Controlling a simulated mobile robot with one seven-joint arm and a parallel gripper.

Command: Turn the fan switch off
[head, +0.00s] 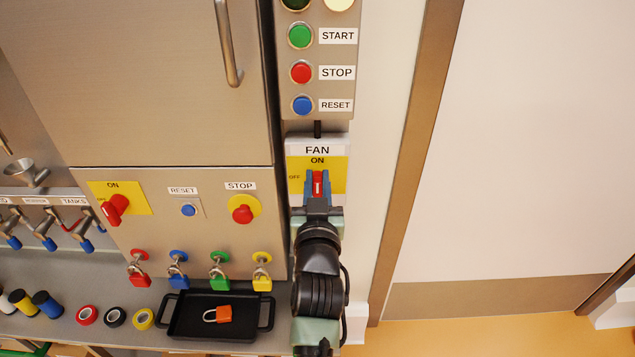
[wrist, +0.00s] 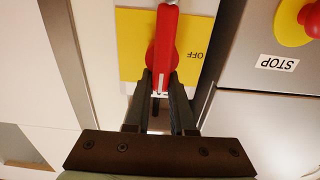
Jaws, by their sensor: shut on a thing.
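The fan switch (head: 318,177) is a red rotary handle on a yellow plate under the FAN label (head: 317,150). In the head view the handle stands upright towards ON, with OFF to its left. My gripper (head: 318,190) is shut on the red handle, one finger on each side. In the wrist view the picture is turned over; the red handle (wrist: 167,45) stands between the fingertips of my gripper (wrist: 163,80), and OFF shows at the right. The ON label is not visible there.
A similar red ON/OFF switch (head: 117,206) and a red STOP button (head: 242,211) sit on the cabinet to the left. Padlocks hang below them. A black tray (head: 212,336) with an orange padlock (head: 222,314) lies near my arm. A START/STOP/RESET panel (head: 318,55) is above.

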